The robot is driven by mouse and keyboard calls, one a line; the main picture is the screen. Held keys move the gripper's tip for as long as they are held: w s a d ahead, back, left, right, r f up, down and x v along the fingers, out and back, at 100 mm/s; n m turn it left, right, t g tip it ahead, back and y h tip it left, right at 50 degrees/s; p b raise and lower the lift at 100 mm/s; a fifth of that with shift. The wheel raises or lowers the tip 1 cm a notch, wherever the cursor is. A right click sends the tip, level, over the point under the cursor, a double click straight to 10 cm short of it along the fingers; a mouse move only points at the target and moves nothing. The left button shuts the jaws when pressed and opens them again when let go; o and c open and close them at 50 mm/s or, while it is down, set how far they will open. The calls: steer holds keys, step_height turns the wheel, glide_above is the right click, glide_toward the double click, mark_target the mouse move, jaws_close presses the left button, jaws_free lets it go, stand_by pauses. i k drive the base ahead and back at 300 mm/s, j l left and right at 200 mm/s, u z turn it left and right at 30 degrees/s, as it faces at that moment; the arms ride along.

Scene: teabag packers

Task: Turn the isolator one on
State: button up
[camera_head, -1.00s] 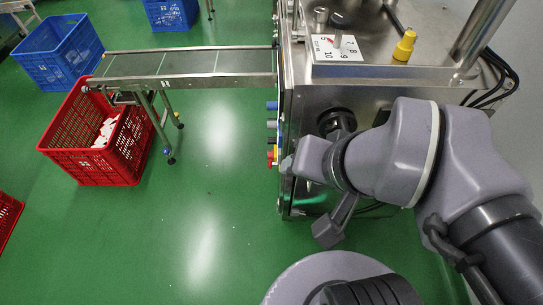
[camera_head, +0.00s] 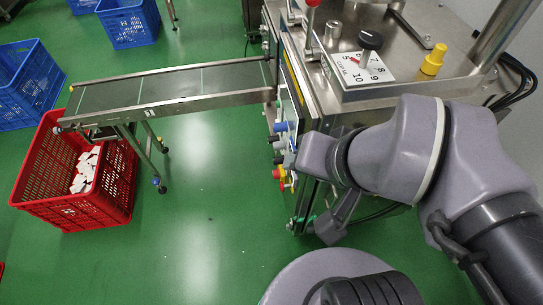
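The steel machine (camera_head: 345,115) stands at the right, with a row of controls on its left side. A blue knob (camera_head: 284,127) is uppermost there, with grey and dark knobs below it. Lower is a red and yellow control (camera_head: 281,176). I cannot tell which of these, if any, is isolator one. My grey arm crosses in front of the machine and hides part of its near side. My gripper (camera_head: 332,226) shows only as a dark grey part below the wrist. Its fingers are not clear, and I see nothing held in it.
A numbered dial plate (camera_head: 350,78) with a black knob and a yellow cap (camera_head: 433,60) are on the machine top. A conveyor (camera_head: 175,88) runs left to a red crate (camera_head: 75,210) holding white packets. Blue crates (camera_head: 28,85) stand behind.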

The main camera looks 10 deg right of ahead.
mark_target(276, 174)
steer(key=i+j+z, duration=0.25)
steer(key=j, duration=0.3)
steer(key=i+j+z, duration=0.25)
steer(key=j, duration=0.35)
steer(key=j+z, duration=0.1)
steer(key=j, duration=0.4)
steer(key=i, duration=0.05)
